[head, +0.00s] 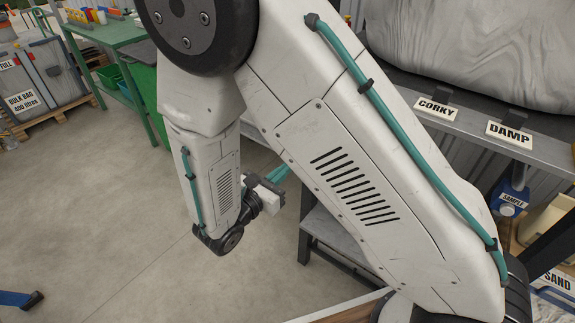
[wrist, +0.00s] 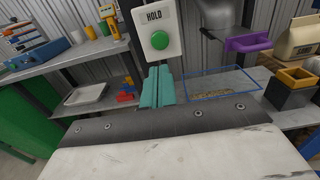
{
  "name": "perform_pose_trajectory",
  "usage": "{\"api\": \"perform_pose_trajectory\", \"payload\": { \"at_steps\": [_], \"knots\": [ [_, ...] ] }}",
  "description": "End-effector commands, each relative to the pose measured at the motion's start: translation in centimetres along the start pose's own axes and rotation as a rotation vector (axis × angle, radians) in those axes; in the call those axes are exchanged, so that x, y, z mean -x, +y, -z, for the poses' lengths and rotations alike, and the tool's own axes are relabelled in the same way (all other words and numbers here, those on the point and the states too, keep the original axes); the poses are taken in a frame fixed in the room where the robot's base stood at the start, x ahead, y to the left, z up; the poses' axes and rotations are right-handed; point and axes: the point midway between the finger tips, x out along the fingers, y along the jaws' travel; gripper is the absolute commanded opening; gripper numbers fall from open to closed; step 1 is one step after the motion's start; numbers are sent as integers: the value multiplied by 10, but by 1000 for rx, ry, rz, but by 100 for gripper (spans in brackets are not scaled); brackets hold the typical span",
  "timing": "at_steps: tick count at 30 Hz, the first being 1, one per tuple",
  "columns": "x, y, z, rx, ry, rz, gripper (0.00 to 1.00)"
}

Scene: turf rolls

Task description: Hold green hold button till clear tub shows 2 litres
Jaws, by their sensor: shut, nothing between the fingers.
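The green hold button (wrist: 160,40) sits on a white box labelled HOLD on a dark post in the wrist view. My gripper (wrist: 159,72), with teal fingers, is shut and empty, its tips just below the box in the picture. I see no contact with the button; the depth gap is unclear. The clear tub (wrist: 240,72), edged in blue, stands right of the fingers, with a thin layer of tan grains on its bottom. No litre mark is readable. In the head view my gripper (head: 277,174) shows partly behind my arm; the button is not visible there.
A purple handled part (wrist: 255,43) is above the tub, and a yellow-topped dark box (wrist: 293,82) is to its right. A white tray (wrist: 86,94) and red and blue pieces (wrist: 126,91) lie on the left shelf. The floor (head: 120,220) is open on the left.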

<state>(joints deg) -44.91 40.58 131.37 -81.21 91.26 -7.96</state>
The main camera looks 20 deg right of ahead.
Motion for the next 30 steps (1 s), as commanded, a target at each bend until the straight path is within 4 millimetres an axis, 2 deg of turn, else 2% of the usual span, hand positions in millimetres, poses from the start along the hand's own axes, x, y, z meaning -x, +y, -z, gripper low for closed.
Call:
{"api": "perform_pose_trajectory", "payload": {
  "at_steps": [9, 15, 21, 30],
  "knots": [
    [-69, -1, 0, 0, 1, 6, 0],
    [-103, -1, 0, 0, 0, 5, 0],
    [-119, -1, 0, 0, 0, 2, 0],
    [-121, 0, 0, 0, 0, 1, 0]
  ]
}}
